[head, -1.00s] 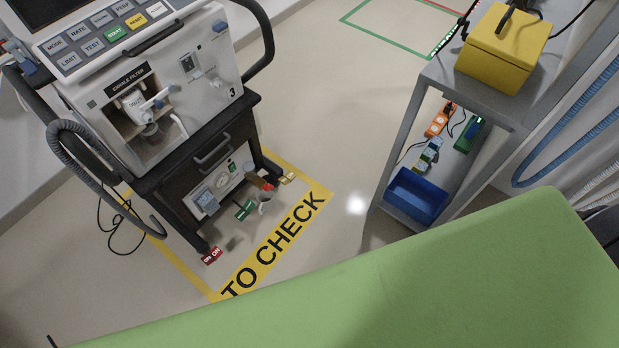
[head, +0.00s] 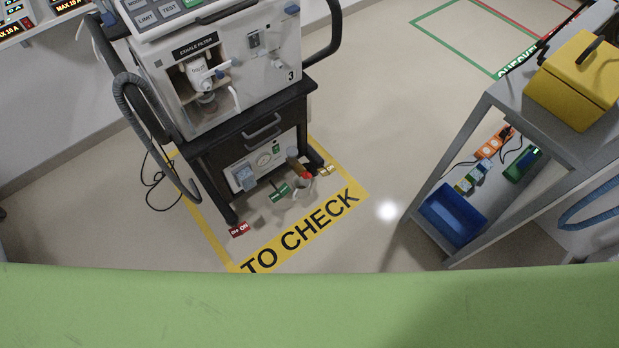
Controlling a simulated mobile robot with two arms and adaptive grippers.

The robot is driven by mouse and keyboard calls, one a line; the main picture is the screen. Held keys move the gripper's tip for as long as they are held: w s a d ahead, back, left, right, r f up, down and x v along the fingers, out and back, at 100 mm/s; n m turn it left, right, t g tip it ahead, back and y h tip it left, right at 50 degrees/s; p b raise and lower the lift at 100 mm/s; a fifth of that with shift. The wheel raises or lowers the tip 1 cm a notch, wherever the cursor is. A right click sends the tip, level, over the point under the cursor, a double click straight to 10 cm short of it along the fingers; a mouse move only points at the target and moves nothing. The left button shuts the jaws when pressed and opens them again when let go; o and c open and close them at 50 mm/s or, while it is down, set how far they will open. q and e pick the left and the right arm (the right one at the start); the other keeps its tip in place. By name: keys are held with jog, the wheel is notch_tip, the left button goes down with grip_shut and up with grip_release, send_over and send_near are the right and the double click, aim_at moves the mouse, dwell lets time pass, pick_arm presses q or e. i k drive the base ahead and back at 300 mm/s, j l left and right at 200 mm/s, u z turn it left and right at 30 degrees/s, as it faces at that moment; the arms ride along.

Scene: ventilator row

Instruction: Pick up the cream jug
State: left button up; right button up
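A small pale vessel (head: 301,187), which looks like the cream jug, stands on the floor at the foot of the ventilator cart, inside the yellow-taped area. A red thing and a brown, stick-like thing show at its top; I cannot tell whether they are in it or behind it. Its handle and spout are too small to make out. Neither of my grippers is in view.
The ventilator (head: 235,70) on its black cart stands behind. A green tag (head: 279,192) and a red tag (head: 239,229) lie nearby. A grey shelf cart with a blue bin (head: 452,215) is at right. A green padded surface (head: 300,310) spans the front. Floor between the carts is clear.

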aim_at(300, 187)
jog(key=i+l, duration=0.1)
jog(key=l, duration=0.4)
jog(key=i+l+u, duration=0.15)
jog(key=l, duration=0.8)
jog(key=u, duration=0.05)
